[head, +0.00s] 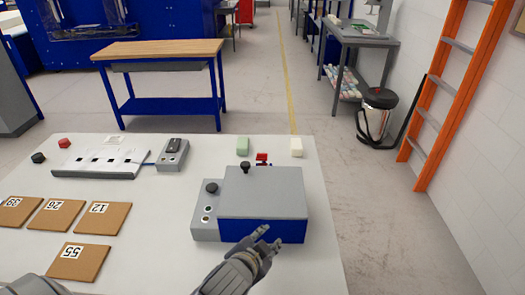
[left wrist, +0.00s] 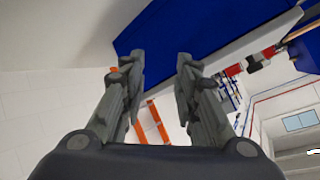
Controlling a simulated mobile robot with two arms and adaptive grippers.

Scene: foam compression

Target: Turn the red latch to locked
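The red latch (head: 262,158) shows as a small red piece at the far edge of the grey-lidded box (head: 262,190); most of it is hidden behind the lid, and I cannot tell its setting. The box has a blue front and a black knob on top of its lid. My left gripper (head: 270,237) is at the box's near front side, well apart from the latch. In the left wrist view the gripper (left wrist: 160,60) is open, with nothing between its fingers; a red part (left wrist: 234,70) shows beyond its right finger. My right gripper is not in view.
A control panel (head: 206,232) with a black knob and buttons adjoins the box's left side. A green block (head: 242,146) and a white block (head: 296,147) lie behind it. Several numbered brown tiles (head: 78,262) lie at left. The white table (head: 325,245) is clear right of the box.

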